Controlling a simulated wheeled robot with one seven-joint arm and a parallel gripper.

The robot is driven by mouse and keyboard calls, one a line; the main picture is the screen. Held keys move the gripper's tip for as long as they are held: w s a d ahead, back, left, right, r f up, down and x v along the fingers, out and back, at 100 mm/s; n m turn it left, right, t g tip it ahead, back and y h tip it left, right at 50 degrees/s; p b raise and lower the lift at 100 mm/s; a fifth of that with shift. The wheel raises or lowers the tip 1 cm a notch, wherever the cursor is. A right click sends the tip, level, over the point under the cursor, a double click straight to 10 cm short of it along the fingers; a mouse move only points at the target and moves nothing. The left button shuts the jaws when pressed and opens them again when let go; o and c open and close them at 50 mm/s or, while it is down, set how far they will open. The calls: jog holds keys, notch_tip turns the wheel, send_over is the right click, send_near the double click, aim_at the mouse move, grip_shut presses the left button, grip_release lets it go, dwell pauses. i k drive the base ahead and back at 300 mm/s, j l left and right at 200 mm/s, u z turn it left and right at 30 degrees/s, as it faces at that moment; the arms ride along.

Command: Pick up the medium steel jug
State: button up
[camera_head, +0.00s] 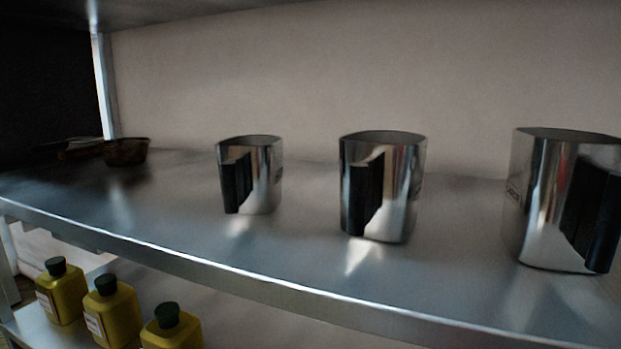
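Three steel jugs with dark handles stand upright and apart in a row on a metal shelf (150,215). The medium steel jug (408,180) is the middle one, with its black handle facing the front left. The smallest jug (266,180) stands to its left, handle also toward the front. The largest jug (540,200) stands to its right, its handle at the front right and its right edge close to the picture's border. My gripper is not in view.
A small brown bowl (126,152) and some dark flat items (75,148) sit at the shelf's far left. Several yellow bottles with dark green caps (113,312) stand on a lower level. A wall (350,75) closes the back, and another shelf (170,10) hangs above.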

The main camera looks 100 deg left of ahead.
aim_at(382, 173)
jog(key=l+u, duration=0.1)
jog(key=u, duration=3.15)
